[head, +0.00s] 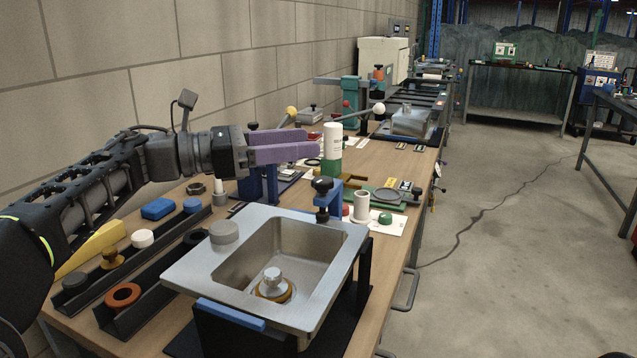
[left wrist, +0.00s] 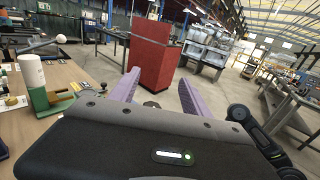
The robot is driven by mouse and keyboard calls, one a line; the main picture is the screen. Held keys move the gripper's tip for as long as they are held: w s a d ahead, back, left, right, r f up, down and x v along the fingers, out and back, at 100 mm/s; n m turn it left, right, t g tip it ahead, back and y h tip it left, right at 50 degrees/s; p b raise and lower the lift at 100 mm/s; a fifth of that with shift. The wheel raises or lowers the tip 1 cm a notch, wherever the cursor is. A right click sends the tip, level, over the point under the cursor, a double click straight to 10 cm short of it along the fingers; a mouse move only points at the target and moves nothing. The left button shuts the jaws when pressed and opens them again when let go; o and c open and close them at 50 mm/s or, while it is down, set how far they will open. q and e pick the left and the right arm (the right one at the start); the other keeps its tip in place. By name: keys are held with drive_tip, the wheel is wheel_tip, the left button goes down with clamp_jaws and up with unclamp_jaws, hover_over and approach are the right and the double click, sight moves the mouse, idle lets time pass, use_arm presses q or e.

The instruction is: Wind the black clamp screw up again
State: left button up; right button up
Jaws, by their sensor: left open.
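The black clamp screw (head: 322,184) has a dark round knob and stands upright on top of a blue clamp (head: 329,204). The clamp sits on the far right rim of the steel sink (head: 190,268). How far the screw is wound cannot be told. My left gripper (head: 316,145) has purple fingers, open and empty, and shows above the screw in the head view, apart from it. In the left wrist view its fingers (left wrist: 160,90) are spread with nothing held between them. The screw cannot be made out there. My right gripper is not in view.
A white cylinder (head: 361,206) and green knob (head: 385,218) stand right of the clamp. Racks with round parts (head: 123,295) lie left of the sink.

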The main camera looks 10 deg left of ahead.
sight(323, 184)
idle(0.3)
use_arm(q)
wheel_tip(323, 184, down, 8)
drive_tip(key=b, duration=0.2)
drive_tip(key=x, duration=0.7)
drive_tip(key=shift+w+d+r, duration=0.1)
drive_tip(key=shift+d+r, duration=0.05)
drive_tip(key=shift+d, duration=0.05)
clamp_jaws()
idle(0.3)
